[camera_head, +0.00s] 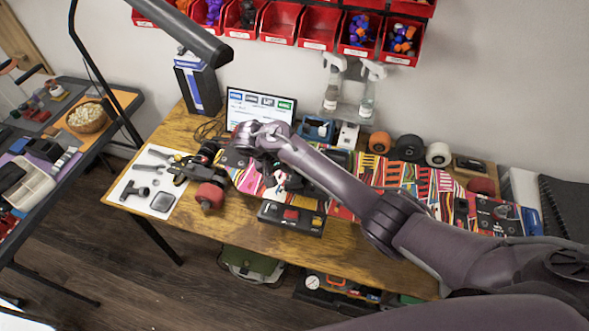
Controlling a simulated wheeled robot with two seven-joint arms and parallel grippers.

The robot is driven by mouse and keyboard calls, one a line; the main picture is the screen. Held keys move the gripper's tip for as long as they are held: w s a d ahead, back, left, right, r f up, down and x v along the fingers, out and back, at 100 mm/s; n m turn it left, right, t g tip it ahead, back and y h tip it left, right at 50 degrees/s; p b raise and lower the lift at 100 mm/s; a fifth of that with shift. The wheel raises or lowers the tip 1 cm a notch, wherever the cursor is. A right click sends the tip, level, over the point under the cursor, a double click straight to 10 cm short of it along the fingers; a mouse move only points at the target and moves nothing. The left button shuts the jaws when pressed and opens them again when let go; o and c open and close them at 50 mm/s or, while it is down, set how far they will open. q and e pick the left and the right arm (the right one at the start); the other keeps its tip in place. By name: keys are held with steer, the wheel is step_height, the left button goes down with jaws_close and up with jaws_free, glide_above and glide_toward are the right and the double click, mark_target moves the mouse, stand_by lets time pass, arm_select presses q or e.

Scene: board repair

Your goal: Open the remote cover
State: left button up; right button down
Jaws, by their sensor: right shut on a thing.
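My right gripper (279,188) is at the middle of the wooden table, at the end of my arm that comes in from the right. It is shut on a small dark thing, mostly hidden by the gripper and wrist. I cannot tell whether this is the remote or its cover. A black case with red and grey parts (291,216) lies just in front of the gripper, at the table's front edge. The colourful patterned board (395,178) lies behind and beside the gripper, partly covered by my arm. My left gripper is not in view.
A white mat (135,186) with tools lies at the table's left end, next to a red wheel (209,195). A laptop screen (261,107), spray bottles (368,95) and several wheels (410,148) stand along the back. A lamp (185,30) hangs at the upper left.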

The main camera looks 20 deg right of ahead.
steer(key=shift+w+a, duration=0.1)
steer(key=shift+a, duration=0.05)
stand_by(0.4)
steer(key=c, duration=1.5)
jaws_free()
steer(key=shift+o, duration=0.2)
steer(key=b+v, duration=0.2)
steer(key=v, duration=0.5)
steer(key=shift+a+r, duration=0.25)
steer(key=shift+a, duration=0.1)
steer(key=shift+w, duration=0.1)
